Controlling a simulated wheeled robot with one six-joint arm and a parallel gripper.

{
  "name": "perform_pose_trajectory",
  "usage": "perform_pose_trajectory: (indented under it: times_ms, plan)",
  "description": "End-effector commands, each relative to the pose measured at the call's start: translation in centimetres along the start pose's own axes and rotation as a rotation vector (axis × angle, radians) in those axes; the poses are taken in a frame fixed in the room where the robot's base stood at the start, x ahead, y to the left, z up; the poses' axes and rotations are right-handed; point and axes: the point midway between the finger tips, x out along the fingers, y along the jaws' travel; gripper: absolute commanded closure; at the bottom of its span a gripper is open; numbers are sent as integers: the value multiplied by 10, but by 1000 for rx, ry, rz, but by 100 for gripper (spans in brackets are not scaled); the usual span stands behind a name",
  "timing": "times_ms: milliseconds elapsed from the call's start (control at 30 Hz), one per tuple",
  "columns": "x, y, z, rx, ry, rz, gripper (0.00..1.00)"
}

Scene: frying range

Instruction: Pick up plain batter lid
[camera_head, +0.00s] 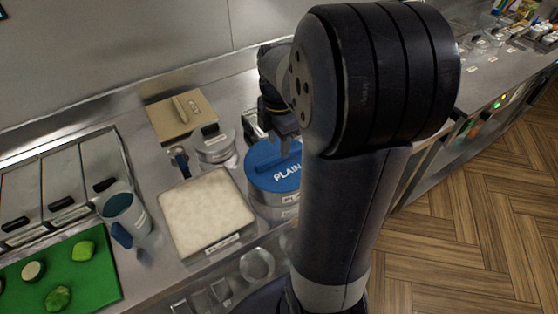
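The plain batter lid (263,171) is blue and round, with white "PLAIN" lettering and a raised handle. It sits on a round metal container (273,202) on the steel counter; its right side is hidden behind my arm. My gripper (285,142) is above the lid's far part, close to the handle. Whether it touches the handle cannot be told. My arm hides much of the gripper, and its fingers are too small and dark to read as open or shut.
A square tray of pale flour-like stuff (205,212) lies left of the lid. A small metal lidded pot (214,147), a tan lidded box (180,115) and a blue-handled jug (125,213) stand nearby. A green cutting board (92,275) is at lower left.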

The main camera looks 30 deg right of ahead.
Motion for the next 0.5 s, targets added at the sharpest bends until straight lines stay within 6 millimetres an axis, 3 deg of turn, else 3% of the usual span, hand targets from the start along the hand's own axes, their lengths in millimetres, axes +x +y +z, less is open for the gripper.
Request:
perform_pose_trajectory:
  times_ms: [300, 500]
  plan:
    - [42, 4, 0, 0, 1, -4, 60]
    - [48, 5, 1, 0, 0, 1, 60]
